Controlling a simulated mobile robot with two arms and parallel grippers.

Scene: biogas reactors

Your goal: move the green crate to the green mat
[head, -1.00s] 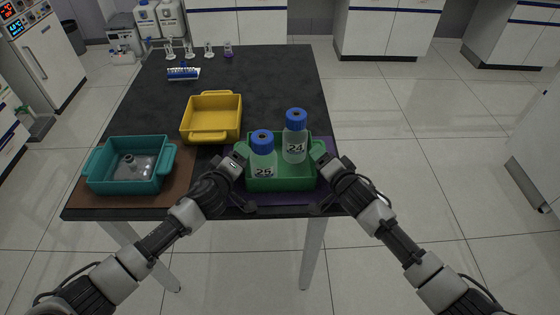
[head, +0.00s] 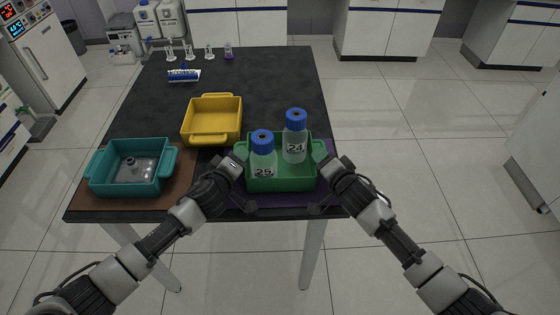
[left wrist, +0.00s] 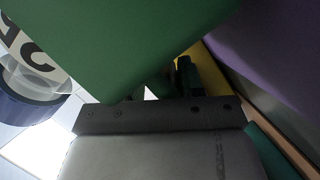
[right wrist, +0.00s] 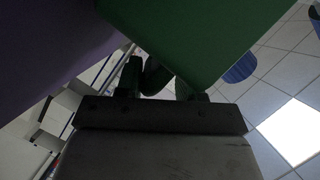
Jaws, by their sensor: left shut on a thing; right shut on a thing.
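The green crate (head: 282,181) is over the purple mat (head: 323,198) at the right front of the dark table; I cannot tell whether it touches the mat. Two bottles with blue caps stand in it, a front left one (head: 262,162) and a back right one (head: 295,140). My left gripper (head: 238,160) is shut on the crate's left handle, and my right gripper (head: 322,161) on its right handle. The crate also fills the upper part of the left wrist view (left wrist: 120,40) and the right wrist view (right wrist: 205,35). I see no green mat.
A teal crate (head: 104,181) with a grey object inside stands on a brown mat (head: 178,196) at left. A yellow crate (head: 212,136) stands behind, between them. A blue rack (head: 184,75) and small glassware are at the far end. The right rear tabletop is clear.

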